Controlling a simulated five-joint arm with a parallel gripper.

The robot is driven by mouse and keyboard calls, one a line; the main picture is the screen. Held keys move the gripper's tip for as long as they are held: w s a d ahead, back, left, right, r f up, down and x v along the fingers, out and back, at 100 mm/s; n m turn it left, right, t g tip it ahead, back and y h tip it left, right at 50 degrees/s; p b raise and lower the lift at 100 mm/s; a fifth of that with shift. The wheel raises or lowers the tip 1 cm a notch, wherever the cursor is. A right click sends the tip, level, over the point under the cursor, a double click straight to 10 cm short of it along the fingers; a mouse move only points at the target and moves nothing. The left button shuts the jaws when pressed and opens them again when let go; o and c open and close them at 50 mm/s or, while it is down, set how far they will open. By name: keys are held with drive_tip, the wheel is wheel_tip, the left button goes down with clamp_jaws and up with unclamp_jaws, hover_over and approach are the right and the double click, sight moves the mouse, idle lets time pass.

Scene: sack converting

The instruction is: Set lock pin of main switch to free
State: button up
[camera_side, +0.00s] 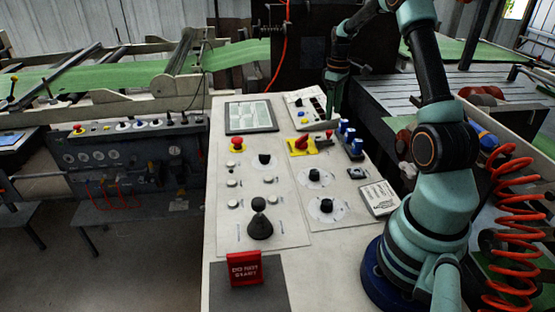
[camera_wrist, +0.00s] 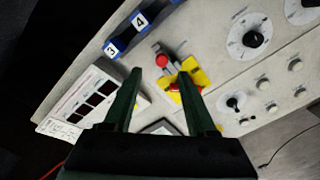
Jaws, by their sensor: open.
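The main switch is a yellow plate with a red handle (camera_side: 300,143) on the grey console; it also shows in the wrist view (camera_wrist: 200,78). A small red knob (camera_side: 328,134), which looks like the lock pin, stands just beside the plate; in the wrist view the red knob (camera_wrist: 162,60) is at the plate's upper left. I cannot tell the pin's setting. My gripper (camera_wrist: 159,74) is open and empty, its fingers reaching toward the knob and partly covering the switch. In the side view my gripper (camera_side: 335,100) hangs behind and above the switch, apart from it.
Blue blocks numbered 3 and 4 (camera_wrist: 132,28) stand close to the knob. A white panel with dark windows (camera_wrist: 92,98) lies on the other side. The console also has dials, a red emergency button (camera_side: 237,143), a black joystick (camera_side: 259,222) and a red DO NOT START sign (camera_side: 244,268).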

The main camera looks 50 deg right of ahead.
wheel_tip(320, 180, up, 6)
drive_tip(key=shift+f, duration=0.25)
drive_tip(key=w+a+r+t+h, duration=0.1)
drive_tip(key=a+r, duration=0.4)
drive_tip(key=a, duration=0.4)
drive_tip(key=a+r+t, duration=0.1)
drive_tip(key=a+r, duration=0.3)
drive_tip(key=a, duration=0.5)
drive_tip(key=s+a+t, duration=0.1)
drive_tip(key=s+a, duration=0.3)
drive_tip(key=a, duration=0.4)
drive_tip(key=s+a+t+y, duration=0.1)
drive_tip(key=s+a+t, duration=0.1)
drive_tip(key=a, duration=0.6)
drive_tip(key=shift+s+f+t, duration=0.15)
drive_tip(key=shift+s+t, duration=0.15)
drive_tip(key=shift+s, duration=0.55)
